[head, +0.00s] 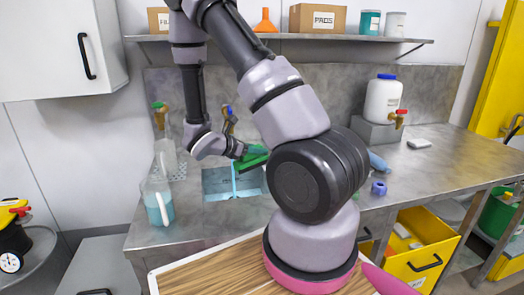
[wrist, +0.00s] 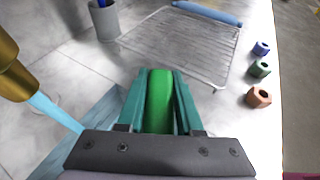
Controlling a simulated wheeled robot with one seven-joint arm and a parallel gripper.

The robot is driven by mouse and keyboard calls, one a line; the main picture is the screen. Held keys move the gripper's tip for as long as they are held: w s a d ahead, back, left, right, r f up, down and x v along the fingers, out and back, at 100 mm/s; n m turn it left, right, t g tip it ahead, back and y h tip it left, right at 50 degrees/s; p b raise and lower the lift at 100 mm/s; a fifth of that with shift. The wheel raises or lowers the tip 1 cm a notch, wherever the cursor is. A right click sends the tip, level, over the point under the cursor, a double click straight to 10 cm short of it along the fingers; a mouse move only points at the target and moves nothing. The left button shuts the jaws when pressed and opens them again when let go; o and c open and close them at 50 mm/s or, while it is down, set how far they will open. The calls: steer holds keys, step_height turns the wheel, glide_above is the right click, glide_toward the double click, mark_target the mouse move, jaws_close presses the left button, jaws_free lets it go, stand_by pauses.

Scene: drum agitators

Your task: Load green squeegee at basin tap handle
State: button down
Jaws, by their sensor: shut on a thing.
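My gripper (wrist: 160,78) is shut on the green squeegee (wrist: 159,102), whose rounded green part shows between the teal fingers in the wrist view. In the head view the green squeegee (head: 252,158) is over the basin (head: 218,184), near the running water. A brass tap with a blue handle (head: 228,112) stands behind the basin. In the wrist view the brass spout (wrist: 10,75) is at left, with a blue water stream (wrist: 55,110) beside the fingers, apart from the squeegee. The tap handle is out of the wrist view.
A wire rack (wrist: 180,45), a blue roll (wrist: 208,12), a grey cup (wrist: 104,20) and blue, green and brown nuts (wrist: 259,68) lie ahead. A jug (head: 158,203) stands left of the basin. A white canister (head: 383,98) stands at right. An open yellow drawer (head: 420,245) juts out below.

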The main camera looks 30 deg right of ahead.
steer(key=w+a+f, duration=0.2)
steer(key=w+a, duration=0.1)
steer(key=w, duration=0.6)
steer(key=shift+w, duration=0.35)
steer(key=shift+s, duration=0.1)
stand_by(0.4)
steer(key=shift+s+d, duration=0.4)
steer(key=shift+s, duration=0.85)
steer(key=shift+s+d, duration=0.4)
steer(key=shift+s, duration=0.85)
steer(key=shift+s+d, duration=0.4)
steer(key=shift+s, duration=0.85)
steer(key=s+d+r, duration=0.1)
steer(key=s+r, duration=0.3)
steer(key=shift+s+d, duration=0.3)
steer(key=shift+s, duration=0.1)
